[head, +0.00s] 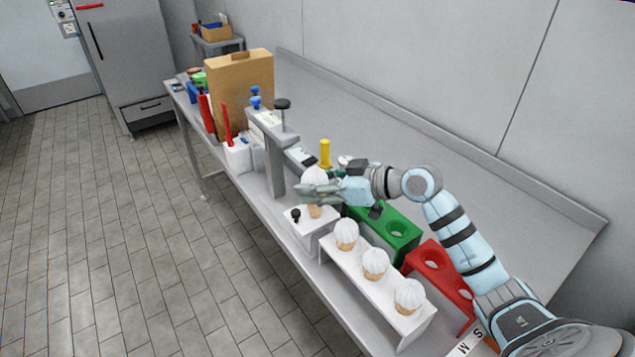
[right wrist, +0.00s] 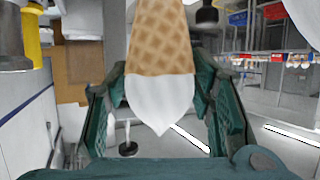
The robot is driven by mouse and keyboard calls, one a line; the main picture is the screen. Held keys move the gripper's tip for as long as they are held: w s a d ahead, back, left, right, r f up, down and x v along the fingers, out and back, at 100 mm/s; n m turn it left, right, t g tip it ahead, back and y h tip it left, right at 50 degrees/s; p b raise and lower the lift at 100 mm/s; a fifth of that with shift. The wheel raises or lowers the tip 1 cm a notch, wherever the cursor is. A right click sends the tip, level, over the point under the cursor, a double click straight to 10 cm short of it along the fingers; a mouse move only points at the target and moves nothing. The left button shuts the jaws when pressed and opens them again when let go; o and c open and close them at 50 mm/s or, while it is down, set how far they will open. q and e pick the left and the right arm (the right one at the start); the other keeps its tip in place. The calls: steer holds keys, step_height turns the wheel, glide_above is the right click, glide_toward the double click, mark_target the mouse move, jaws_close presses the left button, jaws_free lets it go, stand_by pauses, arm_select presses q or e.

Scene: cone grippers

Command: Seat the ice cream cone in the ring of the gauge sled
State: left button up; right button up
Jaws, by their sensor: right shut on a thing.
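My right gripper (head: 320,190) is shut on an ice cream cone (head: 315,211), with white cream on top and a tan wafer below. In the right wrist view, which is upside down, the cone (right wrist: 160,45) shows between the teal fingers (right wrist: 158,108). The white block with a black knob (head: 308,237), which looks like the gauge sled, is below the cone. The cone looks upright, its tip at or just above the block. The ring is hidden, so I cannot tell whether the tip is inside it. My left gripper is not in view.
A white rack (head: 338,266) holds three cones in front. Green (head: 381,238) and red (head: 447,271) racks with empty holes stand behind it. A grey gauge stand (head: 277,165) rises left of the gripper. A yellow post (head: 325,153) stands behind. The back of the table is clear.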

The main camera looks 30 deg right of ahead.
steer(key=shift+f+b, duration=0.7)
steer(key=shift+f, duration=0.4)
steer(key=o, duration=0.9)
steer(key=shift+s+d, duration=0.1)
steer(key=v, duration=0.7)
steer(key=shift+s+r, duration=0.1)
steer(key=shift+s, duration=0.05)
